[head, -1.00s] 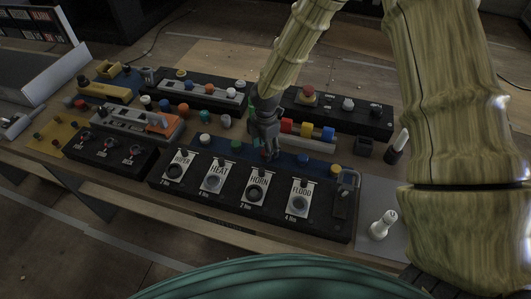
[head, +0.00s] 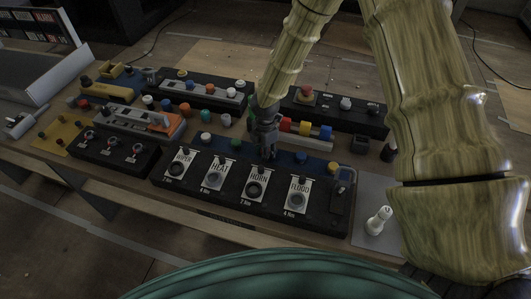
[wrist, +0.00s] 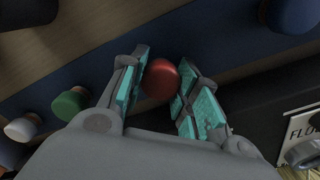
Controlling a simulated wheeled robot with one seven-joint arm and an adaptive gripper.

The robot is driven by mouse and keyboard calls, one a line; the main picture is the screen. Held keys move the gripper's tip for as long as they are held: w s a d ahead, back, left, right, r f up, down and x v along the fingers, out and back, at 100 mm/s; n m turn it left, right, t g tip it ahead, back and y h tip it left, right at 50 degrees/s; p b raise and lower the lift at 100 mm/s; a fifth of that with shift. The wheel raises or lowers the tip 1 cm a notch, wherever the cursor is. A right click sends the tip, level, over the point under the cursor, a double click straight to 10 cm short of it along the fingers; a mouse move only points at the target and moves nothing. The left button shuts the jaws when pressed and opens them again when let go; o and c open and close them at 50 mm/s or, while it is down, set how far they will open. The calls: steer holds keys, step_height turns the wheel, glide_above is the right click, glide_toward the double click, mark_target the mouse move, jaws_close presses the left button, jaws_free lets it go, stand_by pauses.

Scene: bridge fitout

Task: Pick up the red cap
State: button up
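The red cap (wrist: 161,80) is a rounded, dark red knob, seen in the wrist view between the two teal-padded fingers of my gripper (wrist: 162,82). The fingers stand apart on either side of it, with the left pad very close to it; contact cannot be made out. In the head view my gripper (head: 266,152) points down at the blue strip behind the HORN label, and it hides the red cap there.
A green cap (wrist: 70,103) and a white cap (wrist: 22,128) stand to the left in the wrist view, a blue cap (wrist: 292,14) at upper right. The black labelled panel (head: 325,220) lies in front. A row of coloured blocks (head: 305,129) stands behind.

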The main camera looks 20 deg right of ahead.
steer(key=shift+w+f, duration=0.15)
steer(key=shift+c, duration=0.6)
steer(key=shift+r+b, duration=1.45)
steer(key=shift+r, duration=3.6)
